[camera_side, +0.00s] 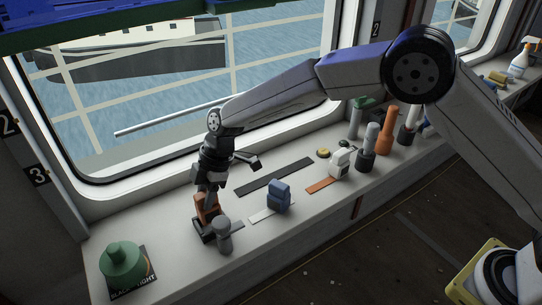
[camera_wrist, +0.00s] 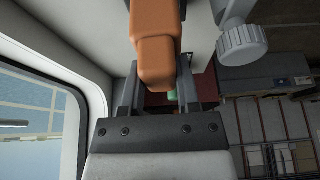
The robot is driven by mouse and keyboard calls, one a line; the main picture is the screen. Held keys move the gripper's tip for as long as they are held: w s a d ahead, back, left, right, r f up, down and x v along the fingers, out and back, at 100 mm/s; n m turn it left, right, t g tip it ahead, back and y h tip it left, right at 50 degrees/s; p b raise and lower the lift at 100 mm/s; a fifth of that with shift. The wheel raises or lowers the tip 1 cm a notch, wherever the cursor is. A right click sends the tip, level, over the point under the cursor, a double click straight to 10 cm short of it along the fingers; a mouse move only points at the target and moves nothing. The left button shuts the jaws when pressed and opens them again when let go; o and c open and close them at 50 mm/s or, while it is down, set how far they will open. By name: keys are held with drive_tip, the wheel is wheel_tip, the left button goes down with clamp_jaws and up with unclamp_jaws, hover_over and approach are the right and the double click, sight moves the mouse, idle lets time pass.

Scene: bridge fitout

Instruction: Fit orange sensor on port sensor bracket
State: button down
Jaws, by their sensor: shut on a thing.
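My gripper (camera_side: 208,190) points down over the left part of the sill and is shut on the orange sensor (camera_side: 206,209). In the wrist view the sensor (camera_wrist: 157,45) sits between the two fingers of my gripper (camera_wrist: 158,88). A dark bracket (camera_side: 202,234) is directly below the sensor in the side view, with a grey knob (camera_side: 224,240) at its front right. The knob also shows in the wrist view (camera_wrist: 242,44), right of the sensor. I cannot tell whether the sensor is seated in the bracket or just above it.
A green domed thing (camera_side: 122,264) stands on a dark card at the left. A blue block (camera_side: 279,195), a white block (camera_side: 340,162) and several bottles, including an orange one (camera_side: 386,131), stand to the right. The window (camera_side: 180,85) is behind the sill.

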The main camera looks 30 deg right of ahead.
drive_tip(key=shift+f, duration=0.15)
drive_tip(key=shift+f, duration=1.05)
drive_tip(key=shift+f, duration=0.7)
idle(0.8)
drive_tip(key=shift+c, duration=1.2)
unclamp_jaws()
drive_tip(key=shift+f, duration=0.1)
drive_tip(key=shift+o, duration=1.2)
drive_tip(key=shift+r, duration=0.2)
